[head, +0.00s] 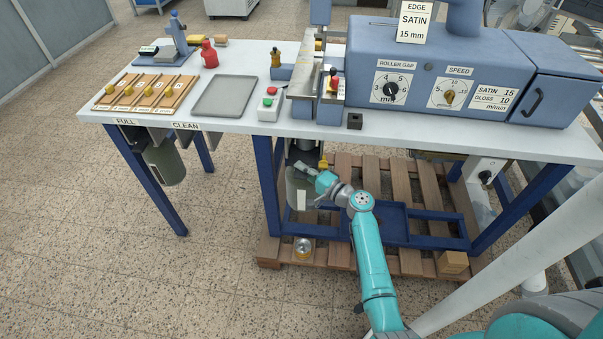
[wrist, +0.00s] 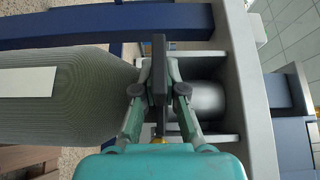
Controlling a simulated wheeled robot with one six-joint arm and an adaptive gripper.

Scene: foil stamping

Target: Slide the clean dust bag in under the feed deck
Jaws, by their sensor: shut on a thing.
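A pale grey-green dust bag with a white label (head: 292,192) hangs upright under the feed deck (head: 303,77), at the bench's front. It also fills the left of the wrist view (wrist: 60,112). My gripper (head: 313,174) is at the bag's top, shut on a dark upright tab there (wrist: 159,70). In the wrist view a grey bracket with two rails (wrist: 238,75) and a silver cylinder (wrist: 207,101) lie just beyond my fingers. The bag's top meets the bracket's near side; my fingers hide how far in it sits. A darker green bag (head: 165,163) hangs below the FULL and CLEAN labels.
Blue bench legs (head: 268,185) stand close beside the held bag. A wooden pallet (head: 345,262) lies beneath, with a blue frame (head: 425,238), a small tin (head: 303,247) and a box (head: 453,262). The floor left of the bench leg is clear.

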